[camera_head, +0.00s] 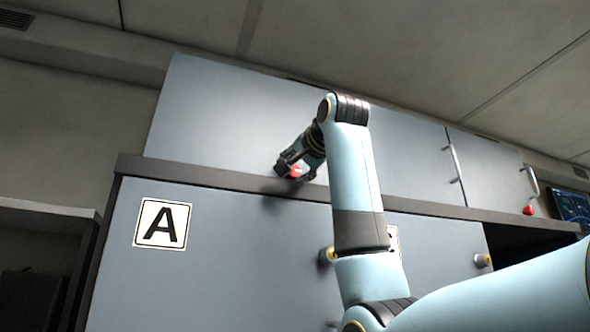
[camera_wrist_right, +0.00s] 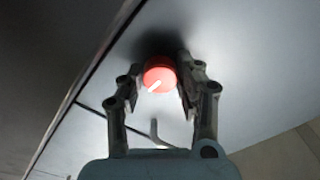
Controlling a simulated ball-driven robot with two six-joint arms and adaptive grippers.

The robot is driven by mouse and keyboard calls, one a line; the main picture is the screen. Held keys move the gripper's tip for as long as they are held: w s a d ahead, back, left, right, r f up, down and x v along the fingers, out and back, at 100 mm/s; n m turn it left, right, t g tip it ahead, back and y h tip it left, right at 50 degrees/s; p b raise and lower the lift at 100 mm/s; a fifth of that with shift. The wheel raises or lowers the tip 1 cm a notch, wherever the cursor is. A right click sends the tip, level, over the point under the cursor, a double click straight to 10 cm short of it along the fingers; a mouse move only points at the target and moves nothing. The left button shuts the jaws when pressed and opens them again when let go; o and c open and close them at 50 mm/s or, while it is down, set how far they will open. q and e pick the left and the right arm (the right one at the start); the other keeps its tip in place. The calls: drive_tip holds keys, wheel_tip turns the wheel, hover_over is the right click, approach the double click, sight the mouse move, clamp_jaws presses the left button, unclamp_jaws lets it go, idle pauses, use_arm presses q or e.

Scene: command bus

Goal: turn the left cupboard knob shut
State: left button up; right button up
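The left cupboard knob (camera_wrist_right: 160,74) is round and red with a white pointer line, which slants to the lower left in the right wrist view. In the head view a little of the knob (camera_head: 295,172) shows between my fingers, low on the left upper cupboard door (camera_head: 225,110). My right gripper (camera_wrist_right: 161,72) has one finger on each side of the knob, very close to it. Whether both fingers press on it cannot be made out. In the head view my right gripper (camera_head: 290,168) is at the door's lower edge. My left gripper is in neither view.
A dark ledge (camera_head: 215,178) runs below the upper cupboards. Below it is a grey panel with an "A" sign (camera_head: 162,224). Another red knob (camera_head: 529,210) and a door handle (camera_head: 531,181) are at the right. My right arm hides the middle of the cupboards.

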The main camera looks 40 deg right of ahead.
drive_tip(key=c, duration=0.4)
drive_tip(key=shift+c, duration=0.2)
drive_tip(key=shift+n, duration=0.3)
drive_tip(key=n+p, duration=0.2)
drive_tip(key=n, duration=0.2)
drive_tip(key=shift+r+n, duration=0.1)
drive_tip(key=shift+n, duration=0.2)
drive_tip(key=n+p, duration=0.1)
drive_tip(key=n, duration=0.2)
drive_tip(key=shift+n+p, duration=0.3)
drive_tip(key=n+p, duration=0.2)
drive_tip(key=n, duration=0.2)
drive_tip(key=shift+n+p, duration=0.3)
drive_tip(key=shift+p, duration=0.05)
drive_tip(key=n+p, duration=0.3)
drive_tip(key=n, duration=0.1)
drive_tip(key=shift+n, duration=0.3)
